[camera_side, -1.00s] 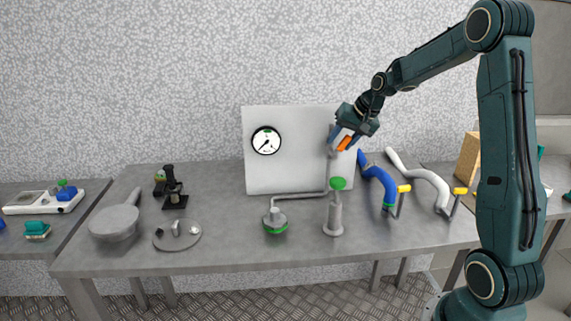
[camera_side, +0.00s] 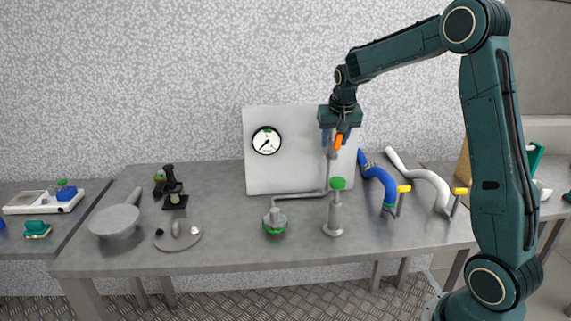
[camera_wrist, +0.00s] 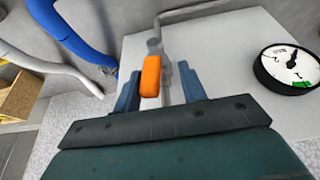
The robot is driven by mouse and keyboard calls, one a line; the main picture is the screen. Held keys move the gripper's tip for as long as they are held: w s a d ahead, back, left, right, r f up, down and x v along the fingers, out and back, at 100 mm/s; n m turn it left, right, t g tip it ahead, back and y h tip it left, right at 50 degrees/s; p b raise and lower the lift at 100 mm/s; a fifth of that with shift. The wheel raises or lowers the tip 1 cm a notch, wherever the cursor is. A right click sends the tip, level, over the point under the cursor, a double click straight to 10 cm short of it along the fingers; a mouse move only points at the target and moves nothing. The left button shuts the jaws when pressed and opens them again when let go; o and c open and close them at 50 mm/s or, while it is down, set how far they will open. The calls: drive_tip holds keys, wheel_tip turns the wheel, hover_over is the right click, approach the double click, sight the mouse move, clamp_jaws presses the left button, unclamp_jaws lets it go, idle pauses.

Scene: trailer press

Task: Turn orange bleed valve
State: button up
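The orange bleed valve handle (camera_side: 339,142) is on a grey pipe fitting in front of the white panel (camera_side: 290,168). My gripper (camera_side: 332,143) points down over it from above. In the wrist view, the orange handle (camera_wrist: 151,76) lies between the two blue fingers of my gripper (camera_wrist: 160,84). The fingers are apart, with visible space on the right side of the handle. The handle is nearer the left finger; whether it touches that finger cannot be told.
A round gauge (camera_side: 266,140) is on the panel's left. A green-topped pump (camera_side: 338,184) stands on the grey bench in front of the panel. A blue hose (camera_side: 380,180) and a white hose (camera_side: 424,176) lie to the right. The bench's front left holds a pan (camera_side: 115,222).

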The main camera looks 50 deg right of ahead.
drive_tip(key=v, duration=1.3)
drive_tip(key=s+a+n+t+y, duration=0.1)
drive_tip(key=s+a+n, duration=0.4)
drive_tip(key=s+a, duration=1)
drive_tip(key=shift+a+f+n+t+y, duration=0.4)
drive_tip(key=shift+a+f+t, duration=0.1)
